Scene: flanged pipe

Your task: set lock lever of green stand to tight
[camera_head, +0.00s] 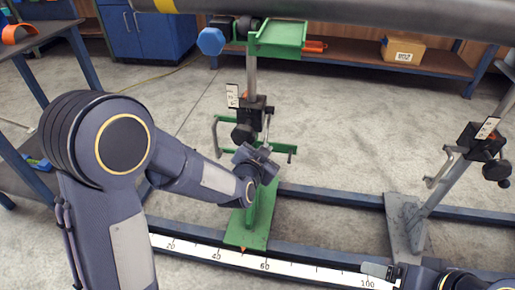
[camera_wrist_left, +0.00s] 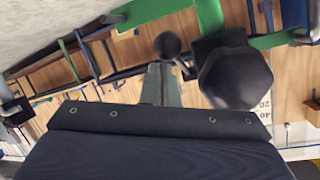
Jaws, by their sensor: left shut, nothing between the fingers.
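The green stand (camera_head: 247,233) stands on the rail at centre, with a black clamp block (camera_head: 258,107) on its grey post. A thin pale lock lever (camera_head: 267,126) hangs at the block's right side. A black knob (camera_head: 243,134) sits below the block and appears large in the left wrist view (camera_wrist_left: 236,78). My left gripper (camera_head: 257,162) is shut and empty, just below the lever. In the left wrist view its fingers (camera_wrist_left: 161,85) lie just below a black ball (camera_wrist_left: 167,45), perhaps the lever's end; contact is unclear. My right gripper (camera_head: 378,270) is at the lower right, its jaw opening unclear.
A large grey pipe (camera_head: 370,20) runs above the green stand's head. A blue hexagonal knob (camera_head: 211,41) sticks out there. A second, grey stand (camera_head: 405,222) with its own lever (camera_head: 440,167) is at right. A ruler (camera_head: 305,272) runs along the front rail.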

